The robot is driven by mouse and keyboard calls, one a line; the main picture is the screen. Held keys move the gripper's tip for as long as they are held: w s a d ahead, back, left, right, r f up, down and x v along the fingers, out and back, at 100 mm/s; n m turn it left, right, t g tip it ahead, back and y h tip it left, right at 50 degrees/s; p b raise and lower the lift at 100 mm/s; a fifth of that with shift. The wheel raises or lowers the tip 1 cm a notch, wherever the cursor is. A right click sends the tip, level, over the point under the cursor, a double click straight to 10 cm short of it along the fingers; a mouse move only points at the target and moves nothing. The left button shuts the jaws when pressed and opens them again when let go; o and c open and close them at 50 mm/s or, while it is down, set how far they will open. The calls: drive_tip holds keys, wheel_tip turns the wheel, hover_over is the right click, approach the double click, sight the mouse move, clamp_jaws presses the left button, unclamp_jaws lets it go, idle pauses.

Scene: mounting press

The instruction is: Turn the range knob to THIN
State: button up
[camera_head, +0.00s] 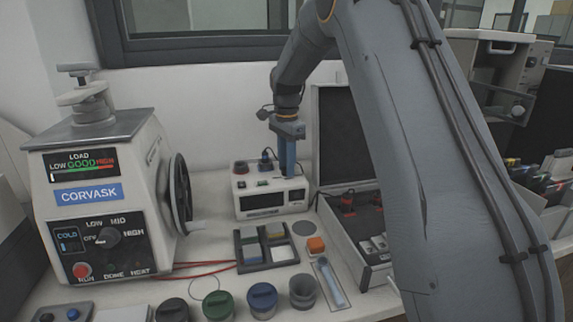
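A small white instrument (246,203) with a dark blank display (262,200) stands on the bench near the wall. A dark red-topped part (240,167) and a blue-and-black part (266,156) are on its top. I cannot tell which part is the range knob, and no THIN mark is readable. My gripper (288,172) points down at the right part of the instrument's top. Its fingers overlap in this view, so their gap and any contact are hidden.
The CORVASK press (88,194) stands at left, with its own LOW/MID/HIGH knob (107,237) and side handwheel (181,195). A divided tray (265,243), an open case (337,228) and several cups (262,297) crowd the bench. My arm covers much of the right side.

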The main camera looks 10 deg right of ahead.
drive_tip(key=shift+n, duration=0.4)
drive_tip(key=shift+c, duration=0.3)
drive_tip(key=n+p, duration=0.1)
drive_tip(key=n, duration=0.3)
drive_tip(key=shift+r+n, duration=0.1)
drive_tip(key=shift+n, duration=0.2)
drive_tip(key=n+p, duration=0.1)
drive_tip(key=n, duration=0.5)
drive_tip(key=shift+n, duration=0.4)
drive_tip(key=o, duration=1.1)
drive_tip(key=shift+c, duration=0.2)
drive_tip(key=shift+r+b, duration=0.8)
drive_tip(key=shift+r, duration=3.1)
drive_tip(key=shift+s, duration=0.1)
